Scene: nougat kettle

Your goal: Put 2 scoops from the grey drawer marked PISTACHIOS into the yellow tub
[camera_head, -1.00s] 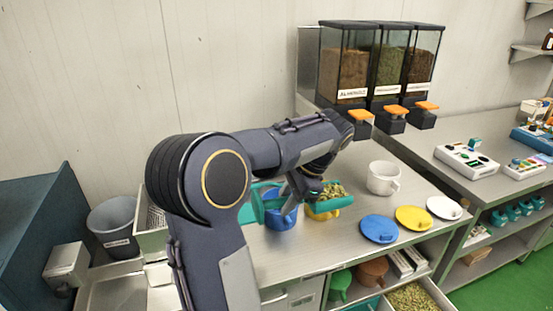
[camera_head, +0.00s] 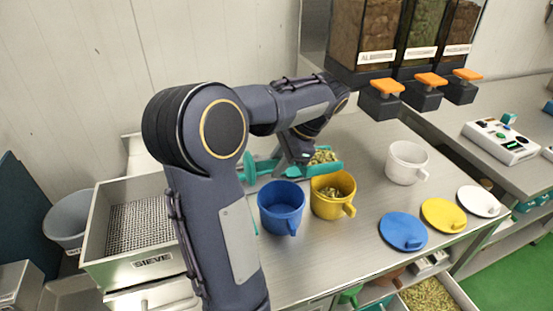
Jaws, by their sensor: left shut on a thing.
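My left gripper (camera_head: 300,158) is shut on a teal scoop (camera_head: 335,169), whose bowl holds a heap of green-brown pieces. The scoop is above the counter, just behind the yellow tub (camera_head: 330,207) in the picture. The yellow tub stands upright and has some similar pieces inside. An open drawer of green-brown pieces (camera_head: 430,297) shows at the bottom right, partly cut off; no label on it is readable. My right gripper is not in view.
A blue tub (camera_head: 281,210) stands left of the yellow one, a white tub (camera_head: 405,163) to its right. Blue (camera_head: 402,230), yellow (camera_head: 442,215) and white (camera_head: 479,201) lids lie at the right. A sieve box (camera_head: 150,262) is at left; dispensers (camera_head: 415,50) stand behind.

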